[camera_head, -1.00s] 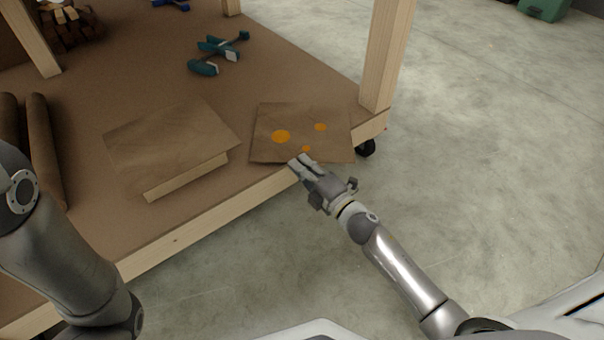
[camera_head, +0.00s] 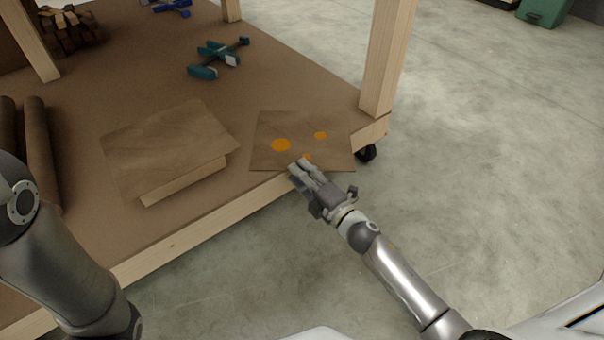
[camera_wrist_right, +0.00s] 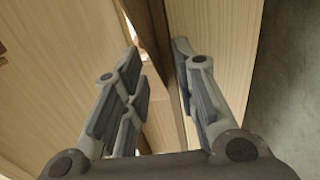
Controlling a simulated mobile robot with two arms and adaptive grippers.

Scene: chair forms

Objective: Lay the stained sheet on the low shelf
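The stained sheet (camera_head: 265,157), brown with orange spots, is at the front right corner of the low shelf (camera_head: 265,85). Its near right corner juts past the shelf's front edge. It looks flat, though I cannot tell whether all of it touches the shelf. My right gripper (camera_head: 300,168) is at the sheet's near edge, its fingertips overlapping the lowest spot. In the right wrist view, my right gripper (camera_wrist_right: 162,95) has its fingers apart, with a thin brown strip between them. My left arm is at the left; its gripper is out of view.
A plain brown sheet (camera_head: 165,145) and a pale wood strip (camera_head: 185,182) lie left of the stained one. Teal clamps (camera_head: 215,60) lie farther back. A wooden post (camera_head: 387,60) stands behind right. Brown rolls (camera_head: 42,150) lie at the left.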

